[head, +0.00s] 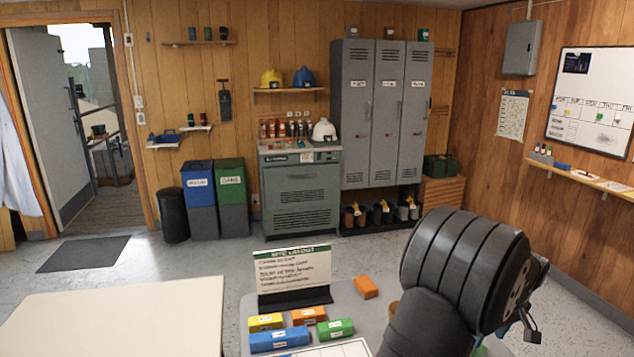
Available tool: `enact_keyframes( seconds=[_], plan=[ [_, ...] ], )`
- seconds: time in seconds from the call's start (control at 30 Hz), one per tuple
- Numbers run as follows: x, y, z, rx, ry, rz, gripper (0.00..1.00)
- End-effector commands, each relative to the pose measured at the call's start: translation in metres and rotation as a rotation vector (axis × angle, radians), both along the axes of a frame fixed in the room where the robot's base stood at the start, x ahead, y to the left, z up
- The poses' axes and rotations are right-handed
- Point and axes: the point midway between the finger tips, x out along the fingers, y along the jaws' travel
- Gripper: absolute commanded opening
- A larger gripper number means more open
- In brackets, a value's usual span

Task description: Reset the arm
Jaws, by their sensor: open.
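My arm rises at the lower right of the head view, over the right side of the grey table (240,318). My gripper (531,328) shows only in part beyond the arm's thick dark link, as small dark pieces at the right. It is open, and I see nothing held in it. On the table lie a yellow block (266,322), a blue block (279,339), a green block (335,328) and an orange block (309,315). Another orange block (366,287) lies apart, farther back. My arm hides much of the table's right side.
A lettered sign (294,269) stands upright on the table behind the blocks. A brown object (393,309) is partly hidden beside my arm. A pale tabletop (115,318) is at the lower left. Lockers (387,115) and bins stand at the back wall, with clear floor before them.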

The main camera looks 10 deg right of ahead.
Motion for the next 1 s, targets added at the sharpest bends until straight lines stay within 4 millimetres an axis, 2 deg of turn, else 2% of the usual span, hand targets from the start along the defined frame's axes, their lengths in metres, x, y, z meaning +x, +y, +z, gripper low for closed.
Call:
enact_keyframes(
  seconds=[0.1,0.4,1.0],
  plan=[
    [0.024,0.010,-0.002,0.000,0.000,0.036,0.58],
    [0.078,0.036,-0.006,0.000,0.000,0.114,0.58],
    [0.177,0.104,-0.014,0.000,0.000,0.269,0.58]
  ],
)
